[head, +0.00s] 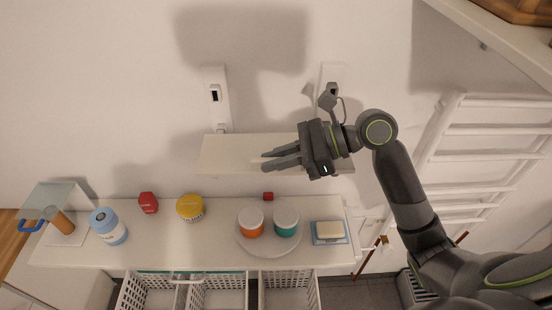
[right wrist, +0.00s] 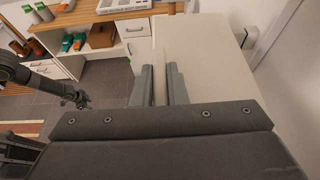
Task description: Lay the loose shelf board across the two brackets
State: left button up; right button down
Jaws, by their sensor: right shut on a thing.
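The pale shelf board (head: 232,150) lies level in front of the wall in the head view, above the counter. My right gripper (head: 264,160) is shut on the board, on a thin raised strip near its middle. In the right wrist view the fingers (right wrist: 162,85) close on that strip, with the board (right wrist: 215,60) broad beside it. The left bracket (head: 216,98) and right bracket (head: 332,82) are white wall mounts; the right one is partly hidden by my wrist. The board's back edge appears close to the left bracket's foot; contact is unclear. My left gripper (right wrist: 82,100) shows small in the right wrist view.
Below the board is a white counter (head: 160,255) holding a blue jar (head: 108,226), a red item (head: 148,203), a yellow tin (head: 190,207), a plate (head: 268,250) with two jars, and a soap dish (head: 330,240). A white ladder rack (head: 480,155) stands at right.

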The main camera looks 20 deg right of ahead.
jog(key=shift+r, duration=0.1)
jog(key=shift+f, duration=0.35)
jog(key=c, duration=1.4)
grip_release()
jog(key=shift+o, duration=0.2)
jog(key=b+v, duration=0.2)
jog(key=v, duration=0.9)
jog(key=shift+d+f, duration=0.1)
jog(key=shift+d, duration=0.05)
jog(key=shift+b+v, duration=0.3)
jog(key=shift+v, duration=2.8)
